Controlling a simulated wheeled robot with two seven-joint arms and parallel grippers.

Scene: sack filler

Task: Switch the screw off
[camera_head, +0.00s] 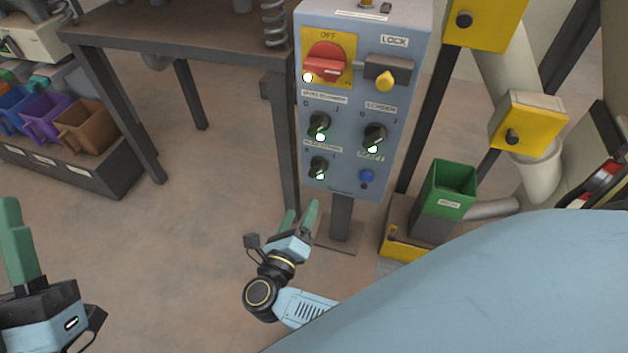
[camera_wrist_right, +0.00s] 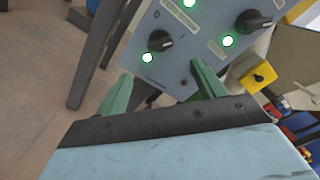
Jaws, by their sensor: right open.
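The grey-blue control panel (camera_head: 345,90) stands upright on a post. It has three black rotary knobs with lit green lamps: upper left (camera_head: 319,124), right (camera_head: 375,136) and lower left (camera_head: 319,167). The label above the right knob looks like a word starting "SCRE"; the small print is blurred. In the right wrist view the lower-left knob (camera_wrist_right: 160,41) and right knob (camera_wrist_right: 253,22) show ahead of the fingers. My right gripper (camera_head: 301,212) is open and empty, below the panel and apart from it. My left gripper (camera_head: 15,240) is at the far left, showing edge-on.
A red main switch (camera_head: 326,61) marked OFF, a yellow-knobbed lock (camera_head: 386,74) and a blue button (camera_head: 366,177) share the panel. A steel table (camera_head: 180,28) stands left. Floor between my grippers is clear.

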